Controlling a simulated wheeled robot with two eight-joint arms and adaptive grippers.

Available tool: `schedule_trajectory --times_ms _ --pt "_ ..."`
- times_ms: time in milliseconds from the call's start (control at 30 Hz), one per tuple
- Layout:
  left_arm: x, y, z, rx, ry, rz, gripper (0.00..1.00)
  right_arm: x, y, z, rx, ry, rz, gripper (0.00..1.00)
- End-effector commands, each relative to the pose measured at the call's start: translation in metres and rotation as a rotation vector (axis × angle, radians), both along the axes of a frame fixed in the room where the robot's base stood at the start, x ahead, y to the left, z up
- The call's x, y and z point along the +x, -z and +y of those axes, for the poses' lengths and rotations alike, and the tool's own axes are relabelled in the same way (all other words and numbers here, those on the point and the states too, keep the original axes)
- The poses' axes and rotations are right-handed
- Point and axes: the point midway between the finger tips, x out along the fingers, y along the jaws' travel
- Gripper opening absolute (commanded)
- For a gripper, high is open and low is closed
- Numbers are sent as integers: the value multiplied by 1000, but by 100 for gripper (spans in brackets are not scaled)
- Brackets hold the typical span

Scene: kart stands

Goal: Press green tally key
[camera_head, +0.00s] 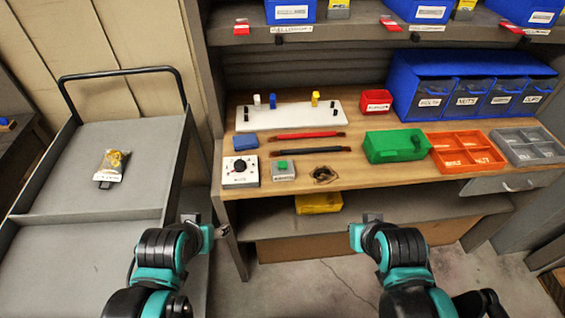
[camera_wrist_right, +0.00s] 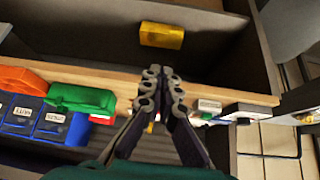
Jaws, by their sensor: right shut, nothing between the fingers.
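The green tally key (camera_head: 282,164) sits on top of a small grey box (camera_head: 284,175) with a label, near the front edge of the wooden bench. A small labelled box in the right wrist view (camera_wrist_right: 209,106) looks like the same one; its key is not clear there. My right gripper (camera_wrist_right: 160,75) is shut and empty. In the head view my right gripper (camera_head: 366,220) is in front of the bench, right of the key and apart from it. My left gripper (camera_head: 212,228) is between the cart and the bench; its finger opening is unclear.
A white box with a black knob (camera_head: 240,171) stands left of the key, a dark coil (camera_head: 324,174) right. Red (camera_head: 308,135) and black bars lie behind. A green box (camera_head: 396,146) and orange tray (camera_head: 467,152) are further right. A cart (camera_head: 90,250) stands left.

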Motion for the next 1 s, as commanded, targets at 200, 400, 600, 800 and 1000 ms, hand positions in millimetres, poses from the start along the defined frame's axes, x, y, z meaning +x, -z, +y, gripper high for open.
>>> schedule_trajectory --times_ms 200,400,600,800,1000 --pt "0 -16 0 0 0 0 56 19 -21 12 41 -10 -1 0" --pt "0 -50 0 0 0 0 56 69 -61 44 150 -33 -2 0" --pt "0 -83 0 0 0 0 56 125 -89 82 272 -58 1 0" --pt "0 -115 0 0 0 0 56 176 -104 122 391 -81 8 0" --pt "0 -137 0 0 0 0 56 212 -105 154 483 -98 16 0"
